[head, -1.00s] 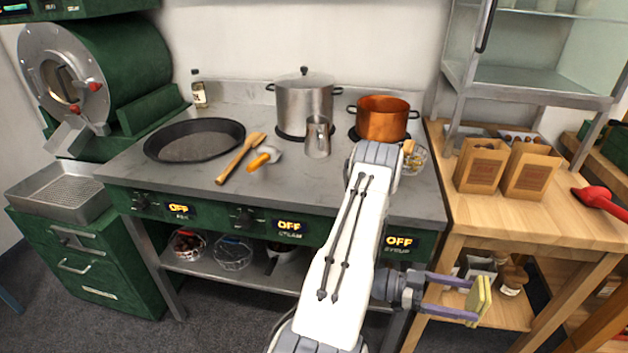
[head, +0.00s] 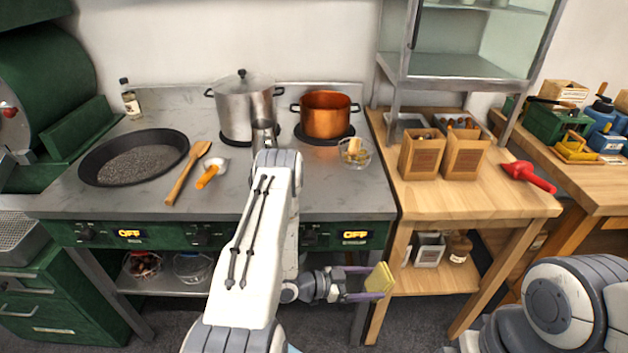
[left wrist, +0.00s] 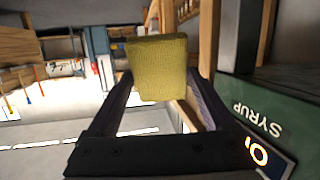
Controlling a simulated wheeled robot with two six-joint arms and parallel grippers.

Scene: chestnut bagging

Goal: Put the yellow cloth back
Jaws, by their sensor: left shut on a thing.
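The yellow cloth (head: 379,279) is a small folded block held at the tips of my left gripper (head: 366,282). The gripper is shut on it, low in front of the stove, near the left leg of the wooden table. In the left wrist view the cloth (left wrist: 157,66) sits between the two fingers (left wrist: 160,90), with the stove's green front panel marked SYRUP on the right. Only part of my right arm shows at the lower right of the head view; its gripper is not visible.
The stove top (head: 300,190) carries a wide black pan (head: 134,158), a steel pot (head: 243,105), a copper pot (head: 326,115) and a glass bowl (head: 355,153). The wooden table (head: 470,200) holds paper bags (head: 422,153) and a red scoop (head: 529,177). Another bench (head: 600,180) with blue containers stands at right.

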